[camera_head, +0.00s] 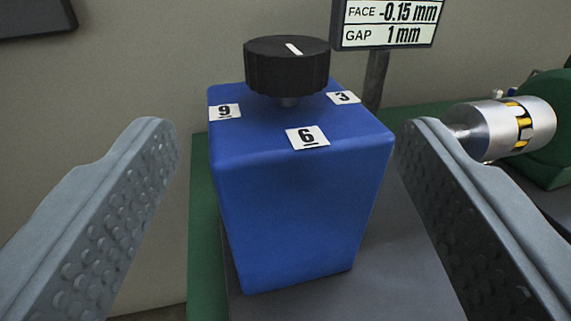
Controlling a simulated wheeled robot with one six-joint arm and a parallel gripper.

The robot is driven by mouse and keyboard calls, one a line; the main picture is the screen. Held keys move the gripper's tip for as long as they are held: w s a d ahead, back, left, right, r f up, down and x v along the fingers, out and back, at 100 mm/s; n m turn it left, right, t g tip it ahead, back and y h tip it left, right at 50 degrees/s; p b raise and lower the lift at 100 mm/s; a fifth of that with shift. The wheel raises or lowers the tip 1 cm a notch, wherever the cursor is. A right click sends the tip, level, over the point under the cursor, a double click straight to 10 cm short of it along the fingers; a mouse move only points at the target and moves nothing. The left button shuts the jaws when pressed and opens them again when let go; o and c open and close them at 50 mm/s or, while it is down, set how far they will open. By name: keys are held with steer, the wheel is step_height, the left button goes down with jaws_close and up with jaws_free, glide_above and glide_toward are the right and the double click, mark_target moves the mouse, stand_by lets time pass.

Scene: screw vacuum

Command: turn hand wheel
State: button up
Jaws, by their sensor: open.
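The black hand wheel (287,68) is a knurled round knob with a white pointer line on its top. It sits on a short metal stem above a blue block (295,215). The pointer line runs from the far left toward the near right of the knob's top. White labels on the block's top read 9 (224,112), 6 (307,137) and 3 (343,98). My gripper (285,130) is open and empty, with one grey finger on each side of the block in the picture. The hand wheel lies beyond the fingertips, and neither finger appears to touch it.
A display (388,23) on a post behind the block reads FACE -0.15 mm and GAP 1 mm. A silver coupling (508,126) with yellow parts joins a green machine (552,150) at right. A dark panel (35,16) hangs at upper left. The block stands on a grey surface (395,265) with green beside it.

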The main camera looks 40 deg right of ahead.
steer(key=v, duration=0.6)
stand_by(0.3)
steer(key=s+d+r+n+t+y, duration=0.2)
steer(key=s+d+r+t+y, duration=0.15)
steer(key=d+r, duration=0.6)
steer(key=s+d+r+n+t+y, duration=0.1)
steer(key=s+d+r+t+y, duration=0.3)
steer(key=d+r, duration=0.6)
steer(key=s+d+f+n+g+y, duration=0.1)
steer(key=s+d+f, duration=0.2)
steer(key=s+d, duration=0.2)
steer(key=s+d+f+n+g+y, duration=0.1)
steer(key=s+d+f, duration=0.3)
steer(key=s, duration=0.8)
steer(key=s+d+f+n+g+y, duration=0.1)
steer(key=s+d+f+n+g, duration=0.1)
steer(key=s+d, duration=0.4)
steer(key=s+f+g, duration=0.1)
steer(key=s+f, duration=0.1)
steer(key=s, duration=0.1)
steer(key=shift+d, duration=0.2)
